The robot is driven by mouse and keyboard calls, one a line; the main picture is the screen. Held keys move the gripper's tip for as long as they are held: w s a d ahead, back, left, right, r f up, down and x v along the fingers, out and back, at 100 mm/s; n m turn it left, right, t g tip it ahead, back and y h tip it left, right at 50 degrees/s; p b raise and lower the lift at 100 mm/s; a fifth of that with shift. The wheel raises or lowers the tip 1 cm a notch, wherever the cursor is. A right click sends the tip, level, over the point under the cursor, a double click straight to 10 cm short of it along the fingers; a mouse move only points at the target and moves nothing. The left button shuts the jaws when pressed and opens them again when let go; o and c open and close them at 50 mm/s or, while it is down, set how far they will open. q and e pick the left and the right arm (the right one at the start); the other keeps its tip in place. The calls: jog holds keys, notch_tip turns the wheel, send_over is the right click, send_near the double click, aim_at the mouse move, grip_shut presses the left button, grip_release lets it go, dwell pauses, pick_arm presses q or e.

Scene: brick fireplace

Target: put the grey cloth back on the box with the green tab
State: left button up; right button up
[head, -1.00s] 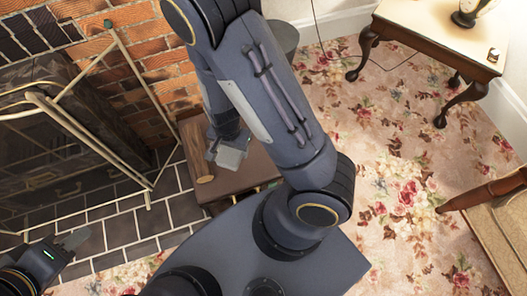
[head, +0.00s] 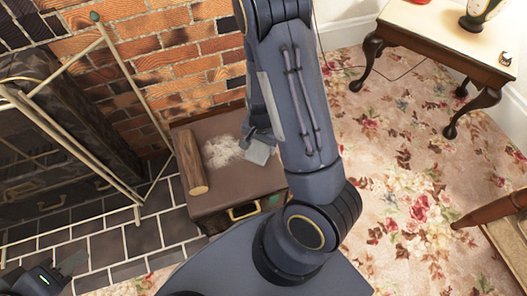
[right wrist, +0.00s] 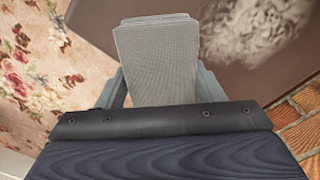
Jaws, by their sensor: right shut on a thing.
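The brown box (head: 215,198) stands on the floor by the hearth, with a gold handle on its front. Its green tab (head: 274,200) shows at the front, partly hidden by my arm. The grey cloth (head: 257,153) looks like a small folded pad. My right gripper (head: 262,140) is shut on it, over the right part of the box top. In the right wrist view the cloth (right wrist: 157,55) sits between the two fingers; I cannot tell whether it touches the box. My left gripper (head: 70,268) is low at the left, away from the box; its opening is unclear.
A log (head: 190,162) lies on the left of the box top. A pale ash-like patch (head: 222,150) lies beside it. The brass fire screen (head: 128,75) and brick wall (head: 180,50) are at the left and back. A side table (head: 440,30) stands at the upper right.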

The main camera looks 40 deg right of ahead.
aim_at(264, 149)
jog(key=shift+d+f, duration=0.15)
jog(key=shift+f, duration=0.1)
jog(key=shift+d+f+b, duration=0.15)
jog(key=shift+f+b, duration=0.65)
jog(key=shift+f, duration=0.2)
jog(key=shift+d+f+b, duration=0.15)
jog(key=shift+f+b, duration=0.65)
jog(key=shift+f, duration=0.2)
jog(key=o, duration=1)
jog(key=shift+r, duration=0.1)
notch_tip(264, 149, up, 12)
jog(key=p, duration=0.7)
jog(key=shift+r, duration=0.15)
jog(key=s+a+r+n+t+y, duration=0.1)
jog(key=s+a+r+n+t, duration=0.1)
jog(key=r, duration=0.5)
jog(key=s+a+r+n+t+y, duration=0.1)
jog(key=s+a+r+n, duration=0.3)
jog(key=r, duration=0.4)
jog(key=s+a+r+n+t+y, duration=0.1)
jog(key=s+a+r+n+t, duration=0.1)
jog(key=s+r+n, duration=0.3)
jog(key=shift+s+a+r+t+y, duration=0.2)
jog(key=shift+s+a+r, duration=0.2)
jog(key=shift+r, duration=0.3)
jog(key=shift+s+a+r+t+y, duration=0.1)
jog(key=shift+s+a+r+y, duration=0.2)
jog(key=shift+r, duration=0.35)
